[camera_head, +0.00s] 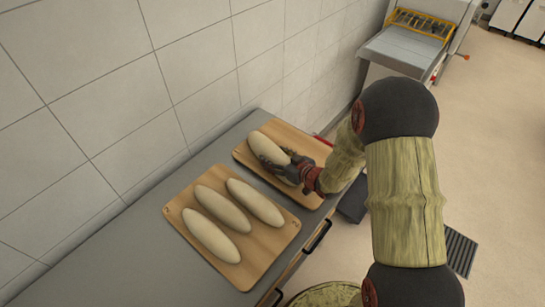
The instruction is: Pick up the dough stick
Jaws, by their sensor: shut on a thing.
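One pale dough stick (264,147) is at the far wooden board (318,149), with my gripper (284,165) shut around its near half. I cannot tell whether this stick still touches the board. Three more dough sticks lie side by side on the nearer wooden board (180,203): a left one (210,235), a middle one (222,209) and a right one (255,202). My gripper is beyond these three and apart from them. The gripper's fingers hide part of the held stick.
Both boards lie on a grey counter (103,257) along a tiled wall (110,85). The counter's front edge has dark handles (317,236). Bare counter lies at the lower left. A machine with a yellow guard (420,24) stands at the back right. Open floor (500,130) lies right.

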